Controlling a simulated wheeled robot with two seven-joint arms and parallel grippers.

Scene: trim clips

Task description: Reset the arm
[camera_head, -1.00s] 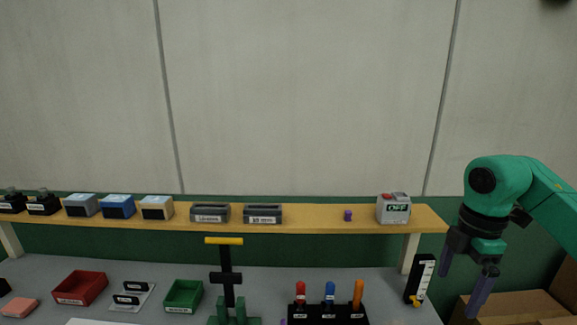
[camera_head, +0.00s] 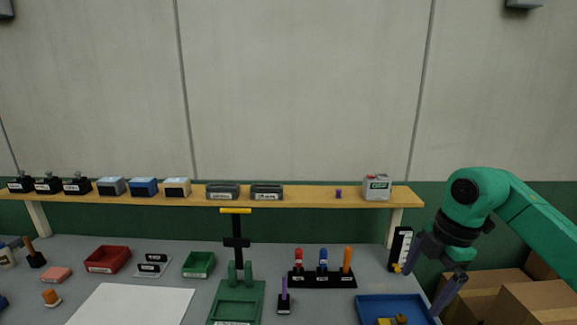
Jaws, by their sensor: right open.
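My right gripper (camera_head: 436,277) hangs at the right of the head view, on a green arm that comes in from the right edge. Its two dark purple fingers are spread apart, with nothing visible between them. It is beside the right end of the table, above the right edge of a blue tray (camera_head: 372,301) in the picture; whether it touches anything cannot be told. My left gripper is not in this view.
A grey table (camera_head: 340,303) holds a red bin (camera_head: 107,259), a green bin (camera_head: 199,264), a green press (camera_head: 237,301), a white sheet (camera_head: 133,304) and a black holder with coloured tools (camera_head: 321,279). A wooden shelf (camera_head: 310,197) runs behind. Cardboard boxes (camera_head: 535,300) stand at right.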

